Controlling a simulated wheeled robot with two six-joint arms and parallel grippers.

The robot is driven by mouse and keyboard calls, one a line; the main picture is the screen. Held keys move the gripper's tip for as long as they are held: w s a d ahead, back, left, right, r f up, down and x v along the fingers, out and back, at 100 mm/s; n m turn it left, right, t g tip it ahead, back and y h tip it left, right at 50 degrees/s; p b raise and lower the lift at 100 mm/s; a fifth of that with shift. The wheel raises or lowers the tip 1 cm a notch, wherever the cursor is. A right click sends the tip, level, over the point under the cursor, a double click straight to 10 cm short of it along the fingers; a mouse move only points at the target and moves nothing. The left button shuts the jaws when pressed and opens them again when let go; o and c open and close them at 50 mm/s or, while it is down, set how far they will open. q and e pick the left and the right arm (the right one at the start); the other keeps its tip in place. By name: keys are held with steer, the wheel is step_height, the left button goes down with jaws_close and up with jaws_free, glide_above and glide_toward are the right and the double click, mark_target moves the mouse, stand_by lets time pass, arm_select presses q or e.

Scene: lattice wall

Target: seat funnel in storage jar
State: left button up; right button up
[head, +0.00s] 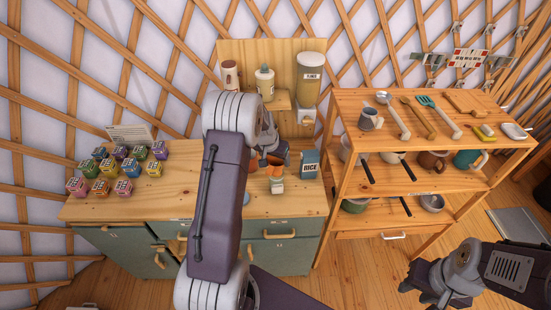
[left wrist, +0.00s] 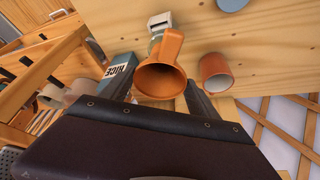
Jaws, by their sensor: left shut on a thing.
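The orange funnel (left wrist: 160,82) is between the fingers of my left gripper (left wrist: 162,92) in the left wrist view, its wide mouth toward the camera. The gripper is shut on it. A small pale jar (left wrist: 157,24) shows just beyond the funnel, partly hidden by it; I cannot tell whether they touch. In the head view my left gripper (head: 272,152) is over the counter, with the jar (head: 277,187) just in front of it. My right gripper (head: 430,288) hangs at the lower right, away from the counter; its opening is unclear.
A blue rice box (head: 310,164) and an orange cup (left wrist: 215,73) stand close to the jar. Several colourful small boxes (head: 121,169) fill the counter's left part. A wooden shelf (head: 375,140) with utensils and mugs stands at the right. The counter's front right (head: 300,204) is clear.

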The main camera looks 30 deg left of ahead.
arm_select(q)
steer(key=shift+f+b, duration=2.1)
steer(key=shift+f, duration=0.15)
stand_by(0.7)
steer(key=o, duration=1.4)
steer(key=shift+o, duration=0.6)
steer(key=shift+w+p+v, duration=0.2)
steer(key=shift+p+v, duration=0.8)
steer(key=shift+v, duration=0.75)
steer(key=shift+w+p+v, duration=0.15)
steer(key=shift+p+v, duration=0.8)
steer(key=shift+v, duration=0.8)
steer(key=shift+r, duration=0.2)
steer(key=b+v, duration=0.2)
steer(key=v, duration=0.7)
